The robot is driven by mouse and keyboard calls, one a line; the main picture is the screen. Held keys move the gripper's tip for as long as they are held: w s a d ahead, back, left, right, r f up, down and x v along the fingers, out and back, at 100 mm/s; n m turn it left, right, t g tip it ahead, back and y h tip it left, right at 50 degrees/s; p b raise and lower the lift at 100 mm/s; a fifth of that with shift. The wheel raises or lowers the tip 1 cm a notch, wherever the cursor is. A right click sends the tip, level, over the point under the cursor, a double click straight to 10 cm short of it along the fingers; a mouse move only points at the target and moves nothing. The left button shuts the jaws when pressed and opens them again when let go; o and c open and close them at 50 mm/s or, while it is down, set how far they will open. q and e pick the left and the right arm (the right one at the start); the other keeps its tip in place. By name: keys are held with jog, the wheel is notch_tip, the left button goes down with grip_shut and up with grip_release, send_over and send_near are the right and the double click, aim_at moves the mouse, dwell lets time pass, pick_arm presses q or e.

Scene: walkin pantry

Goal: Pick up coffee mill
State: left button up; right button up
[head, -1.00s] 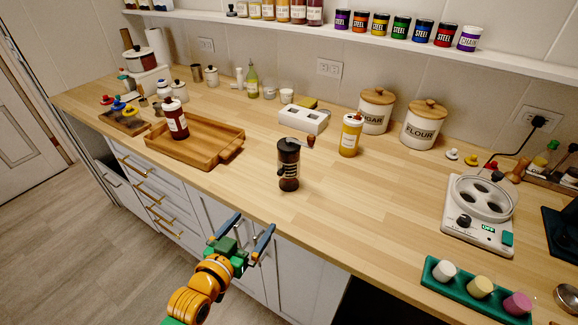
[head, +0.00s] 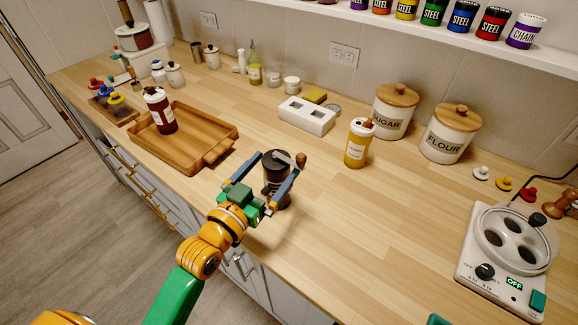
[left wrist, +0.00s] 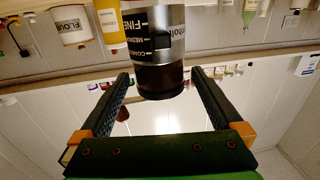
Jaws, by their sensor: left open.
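The coffee mill (head: 277,170) stands upright on the wooden counter, a dark cylinder with a crank handle and brown knob on top. My left gripper (head: 279,161) is open, with a finger on either side of the mill in the head view. No contact is visible. The gripper partly hides the mill's lower body in the head view. My right gripper is not in view.
A yellow bottle (head: 359,143) stands to the right of the mill, with the sugar (head: 393,112) and flour (head: 448,135) canisters behind. A wooden tray (head: 205,150) with a dark red bottle (head: 160,112) is to the left.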

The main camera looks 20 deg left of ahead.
aim_at(285, 155)
pick_arm(q)
jog(key=shift+r+p+x, duration=0.2)
jog(key=shift+p+x, duration=0.2)
jog(key=shift+x, duration=0.45)
jog(key=x, duration=0.3)
jog(key=shift+w+f, duration=0.1)
jog(key=shift+f, duration=0.1)
jog(key=shift+w+d+f, duration=0.1)
jog(key=shift+w+f, duration=0.05)
jog(key=shift+w, duration=0.05)
jog(key=shift+s, duration=0.2)
jog(key=c, duration=1)
jog(key=shift+w, duration=0.1)
grip_shut()
